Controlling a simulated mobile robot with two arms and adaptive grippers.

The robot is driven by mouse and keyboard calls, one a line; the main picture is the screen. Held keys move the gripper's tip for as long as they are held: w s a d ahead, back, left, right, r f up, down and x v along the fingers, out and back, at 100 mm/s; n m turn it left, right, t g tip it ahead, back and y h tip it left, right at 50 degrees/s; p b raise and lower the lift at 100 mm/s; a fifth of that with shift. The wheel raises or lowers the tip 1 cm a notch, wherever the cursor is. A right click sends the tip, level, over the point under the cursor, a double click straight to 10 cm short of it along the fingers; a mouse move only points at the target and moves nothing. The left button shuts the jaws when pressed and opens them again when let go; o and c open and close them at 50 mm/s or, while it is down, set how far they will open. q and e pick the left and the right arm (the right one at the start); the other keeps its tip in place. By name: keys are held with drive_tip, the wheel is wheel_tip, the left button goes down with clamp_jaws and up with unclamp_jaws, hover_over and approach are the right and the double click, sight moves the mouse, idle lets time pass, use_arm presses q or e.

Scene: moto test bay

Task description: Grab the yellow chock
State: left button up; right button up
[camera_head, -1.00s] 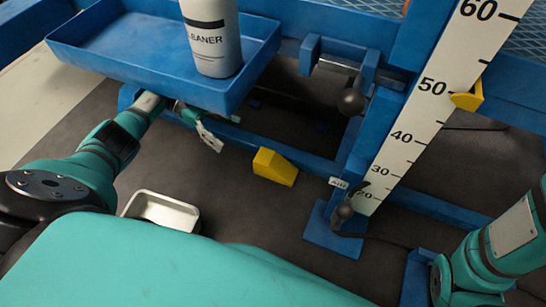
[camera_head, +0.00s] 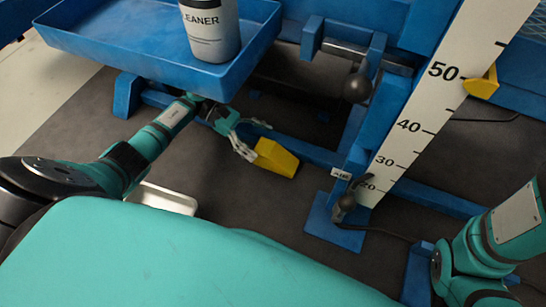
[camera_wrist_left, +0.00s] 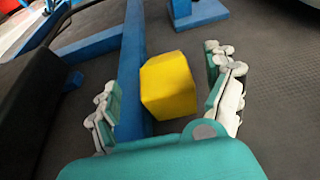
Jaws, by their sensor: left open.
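The yellow chock (camera_head: 276,158) rests on the dark floor against the blue base rail in the head view. My left gripper (camera_head: 252,138) is open, just left of the chock, with its fingers close to the chock's left end. In the left wrist view the chock (camera_wrist_left: 168,86) lies between the two spread fingers of my left gripper (camera_wrist_left: 172,95), ahead of the palm, with a gap to the right finger. My right gripper is not visible; only part of my right arm shows at the lower right of the head view.
A blue tray (camera_head: 105,48) with a cleaner bottle (camera_head: 211,35) stands above my left forearm. A white height scale (camera_head: 425,105) and blue frame post stand right of the chock. A silver tray (camera_head: 162,198) lies on the floor. The blue rail (camera_wrist_left: 133,60) runs beside the chock.

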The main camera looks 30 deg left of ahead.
sight(271, 149)
use_arm(q)
drive_tip(key=b+x, duration=0.1)
drive_tip(key=x, duration=0.3)
drive_tip(key=shift+s+f+b, duration=0.15)
drive_tip(key=shift+b, duration=0.25)
drive_tip(key=shift+d, duration=0.25)
drive_tip(key=shift+c, duration=0.2)
drive_tip(key=c, duration=1.3)
drive_tip(key=shift+c, duration=1.2)
